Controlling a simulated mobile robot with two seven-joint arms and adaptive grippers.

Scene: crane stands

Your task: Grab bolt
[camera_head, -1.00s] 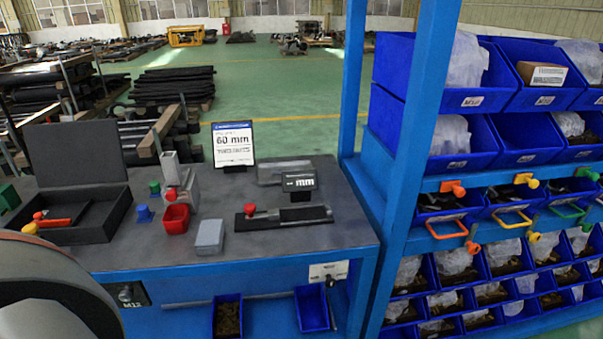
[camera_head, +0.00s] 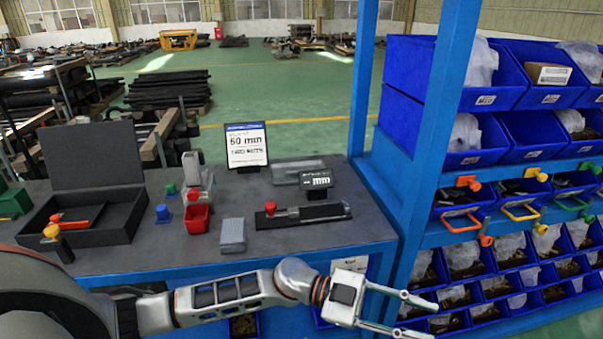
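I cannot make out a single bolt. Small blue bins on the rack, such as one in the lower rows (camera_head: 510,247), hold bags and brownish or dark small pieces too small to identify. A bin with small brownish pieces (camera_head: 243,325) hangs at the front of the workbench (camera_head: 290,250), mostly hidden by my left arm. My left gripper (camera_head: 430,321) is open and empty, its two fingers spread and pointing right, in front of the rack's lower left bins in the picture. My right gripper is not in view.
A blue rack post (camera_head: 425,150) stands beside the bench. Coloured handles (camera_head: 461,219) stick out from the rack.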

